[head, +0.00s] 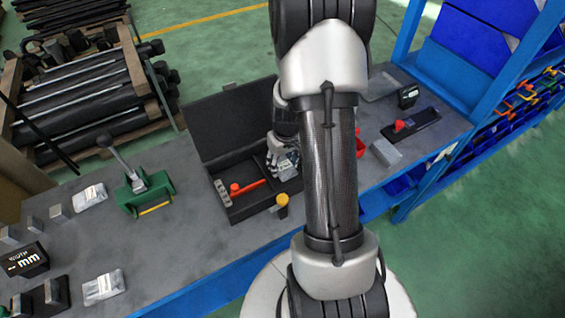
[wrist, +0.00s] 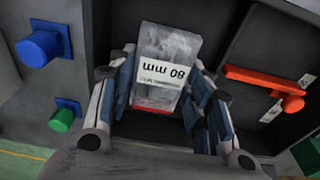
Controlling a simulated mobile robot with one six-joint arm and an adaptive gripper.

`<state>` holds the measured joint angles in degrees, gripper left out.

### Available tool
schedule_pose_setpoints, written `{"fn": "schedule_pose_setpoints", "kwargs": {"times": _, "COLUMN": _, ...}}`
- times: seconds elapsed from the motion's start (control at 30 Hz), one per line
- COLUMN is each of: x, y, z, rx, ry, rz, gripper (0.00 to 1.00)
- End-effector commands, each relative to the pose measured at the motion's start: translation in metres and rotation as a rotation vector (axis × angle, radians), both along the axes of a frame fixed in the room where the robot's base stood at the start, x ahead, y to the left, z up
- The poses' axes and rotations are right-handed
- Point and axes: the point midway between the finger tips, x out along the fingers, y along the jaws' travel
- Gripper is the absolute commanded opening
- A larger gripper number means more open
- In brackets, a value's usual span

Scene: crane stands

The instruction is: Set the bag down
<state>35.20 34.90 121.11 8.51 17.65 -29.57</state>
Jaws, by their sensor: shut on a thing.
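The bag (wrist: 168,55) is a clear packet of grey contents with a white "80 mm" label. It sits between the fingers of my gripper (wrist: 160,88), which is shut on it. In the head view my gripper (head: 284,163) is over the right part of an open black case (head: 238,214), with the bag partly hidden by the fingers and arm. The case also shows in the wrist view (wrist: 245,105), under and around the bag. I cannot tell whether the bag touches the case floor.
A red-handled tool (head: 247,187) lies in the case, left of my gripper; its lid (head: 235,118) stands raised behind. A yellow knob (head: 282,200) is at the case's front. Two other bags (head: 90,196) (head: 103,288) and a green lever device (head: 140,192) are left. Bare bench (head: 185,250) lies in front.

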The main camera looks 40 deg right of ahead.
Motion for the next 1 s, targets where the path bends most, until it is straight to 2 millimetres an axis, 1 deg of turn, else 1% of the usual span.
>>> {"fn": "schedule_pose_setpoints", "kwargs": {"times": 0.17, "x": 0.0, "y": 0.0, "z": -0.004, "rx": 0.0, "ry": 0.0, "rz": 0.0, "gripper": 0.11}}
{"fn": "schedule_pose_setpoints", "kwargs": {"times": 0.2, "x": 0.0, "y": 0.0, "z": -0.004, "rx": 0.0, "ry": 0.001, "rz": 0.0, "gripper": 0.47}}
{"fn": "schedule_pose_setpoints", "kwargs": {"times": 0.3, "x": 0.0, "y": 0.0, "z": -0.003, "rx": 0.0, "ry": 0.001, "rz": 0.0, "gripper": 0.54}}
{"fn": "schedule_pose_setpoints", "kwargs": {"times": 0.6, "x": 0.0, "y": 0.0, "z": -0.003, "rx": 0.0, "ry": 0.001, "rz": 0.0, "gripper": 0.54}}
{"fn": "schedule_pose_setpoints", "kwargs": {"times": 0.73, "x": 0.0, "y": 0.0, "z": 0.004, "rx": 0.0, "ry": 0.0, "rz": 0.0, "gripper": 0.54}}
{"fn": "schedule_pose_setpoints", "kwargs": {"times": 0.87, "x": -0.002, "y": 0.0, "z": 0.027, "rx": -0.002, "ry": -0.003, "rz": 0.0, "gripper": 0.54}}
{"fn": "schedule_pose_setpoints", "kwargs": {"times": 1.0, "x": -0.006, "y": 0.001, "z": 0.059, "rx": -0.002, "ry": -0.003, "rz": 0.0, "gripper": 0.54}}
